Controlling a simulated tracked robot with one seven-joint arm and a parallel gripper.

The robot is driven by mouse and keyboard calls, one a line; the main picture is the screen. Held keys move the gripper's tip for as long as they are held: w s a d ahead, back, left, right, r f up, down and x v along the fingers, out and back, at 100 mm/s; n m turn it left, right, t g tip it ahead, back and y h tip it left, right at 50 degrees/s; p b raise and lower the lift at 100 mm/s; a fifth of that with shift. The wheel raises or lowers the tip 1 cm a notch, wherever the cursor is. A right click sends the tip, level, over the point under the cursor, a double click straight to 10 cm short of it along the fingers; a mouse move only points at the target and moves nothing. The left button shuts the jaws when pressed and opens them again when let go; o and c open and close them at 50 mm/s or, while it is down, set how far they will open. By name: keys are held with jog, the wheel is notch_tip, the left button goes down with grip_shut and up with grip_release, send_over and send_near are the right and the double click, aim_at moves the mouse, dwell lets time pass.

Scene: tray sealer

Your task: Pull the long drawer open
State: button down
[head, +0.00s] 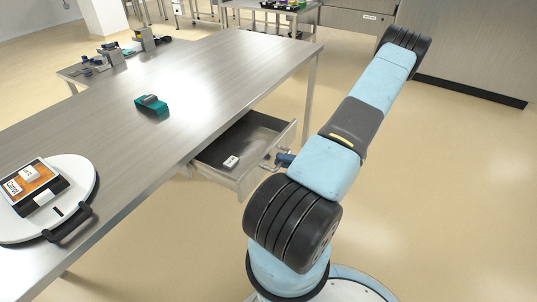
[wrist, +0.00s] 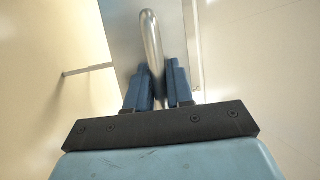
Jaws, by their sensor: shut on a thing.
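The long drawer (head: 241,177) under the steel table stands pulled out, and its inside shows in the head view. A small white item lies in it. Its bar handle (wrist: 152,40) runs between the fingers of my gripper (wrist: 160,85) in the wrist view. My gripper is shut on the handle at the drawer's front. In the head view my gripper (head: 284,159) is small and partly hidden by my own arm. The drawer front also shows in the wrist view (wrist: 122,40).
The steel table (head: 200,75) bears a teal and grey object (head: 151,104) and a round white board with a black handle (head: 88,185) at the left. A low bench with small devices stands at the back left. The floor right of the drawer is clear around my arm.

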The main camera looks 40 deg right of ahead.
jog(key=shift+s+d+f, duration=0.1)
jog(key=shift+s+d, duration=0.2)
jog(key=shift+s, duration=0.6)
jog(key=shift+s+d+f, duration=0.1)
jog(key=shift+s+d, duration=0.2)
jog(key=shift+s, duration=0.6)
jog(key=c, duration=1.1)
grip_release()
jog(key=shift+r, duration=0.1)
jog(key=shift+d, duration=0.1)
jog(key=v, duration=1.3)
jog(key=shift+s+d, duration=0.2)
jog(key=shift+s, duration=0.05)
